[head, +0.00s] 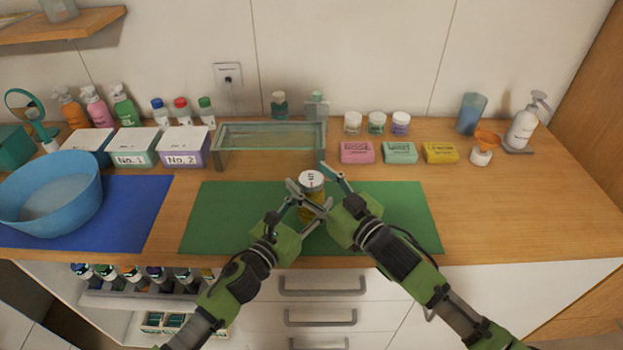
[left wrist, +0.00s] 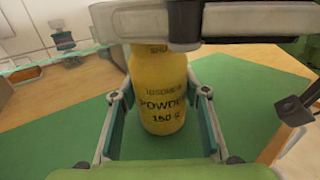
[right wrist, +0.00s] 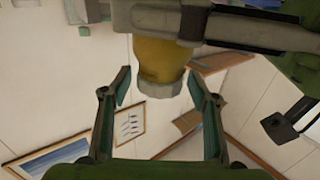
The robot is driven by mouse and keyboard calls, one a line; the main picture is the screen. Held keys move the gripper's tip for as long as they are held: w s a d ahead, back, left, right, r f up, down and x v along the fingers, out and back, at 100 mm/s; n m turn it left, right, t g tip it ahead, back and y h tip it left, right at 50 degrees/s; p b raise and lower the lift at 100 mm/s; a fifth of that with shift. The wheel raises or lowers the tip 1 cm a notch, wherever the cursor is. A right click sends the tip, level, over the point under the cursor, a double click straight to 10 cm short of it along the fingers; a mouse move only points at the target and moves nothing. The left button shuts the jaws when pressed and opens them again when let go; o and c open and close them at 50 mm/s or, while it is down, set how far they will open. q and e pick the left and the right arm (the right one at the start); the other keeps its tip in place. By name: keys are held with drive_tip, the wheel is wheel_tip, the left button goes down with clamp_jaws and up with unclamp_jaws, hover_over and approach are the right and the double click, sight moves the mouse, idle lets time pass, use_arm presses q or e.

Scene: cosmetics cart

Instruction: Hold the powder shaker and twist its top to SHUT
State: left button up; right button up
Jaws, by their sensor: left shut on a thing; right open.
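The yellow powder shaker (head: 309,214) stands upright over the green mat, with its pale top (head: 312,180) facing up. In the left wrist view its body (left wrist: 160,100) shows a "POWDER 150 G" label. My left gripper (head: 311,203) is shut around the body. My right gripper (head: 308,175) is open, with its fingers on either side of the top. In the right wrist view the top (right wrist: 163,89) appears between the spread fingers, with gaps beside it. The top is hidden in the left wrist view, and the printed mark on it is too small to read clearly.
The green mat (head: 215,222) is clear on both sides of the grippers. A glass-topped stand (head: 268,137) is behind the shaker. Soap boxes (head: 357,152) stand back right; a blue basin (head: 50,190) is at left. Drawers (head: 320,286) lie below the counter edge.

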drive_tip(key=c, duration=1.1)
drive_tip(key=shift+a, duration=0.1)
drive_tip(key=shift+c, duration=0.2)
drive_tip(key=shift+a+r+m+t+h, duration=0.1)
drive_tip(key=shift+a+m+t+h, duration=0.1)
drive_tip(key=shift+m+t+h, duration=0.1)
drive_tip(key=shift+s+m+t+h, duration=0.1)
drive_tip(key=shift+m+t+h, duration=0.65)
drive_tip(key=shift+h, duration=0.35)
use_arm(q)
drive_tip(key=shift+f, duration=0.1)
use_arm(e)
drive_tip(key=shift+r+m+t+h, duration=0.1)
drive_tip(key=shift+m+t+h, duration=0.35)
drive_tip(key=shift+m+h, duration=0.85)
use_arm(q)
drive_tip(key=shift+s, duration=0.1)
use_arm(e)
drive_tip(key=shift+d+h, duration=0.15)
drive_tip(key=shift+h, duration=0.25)
use_arm(q)
drive_tip(key=shift+d, duration=0.1)
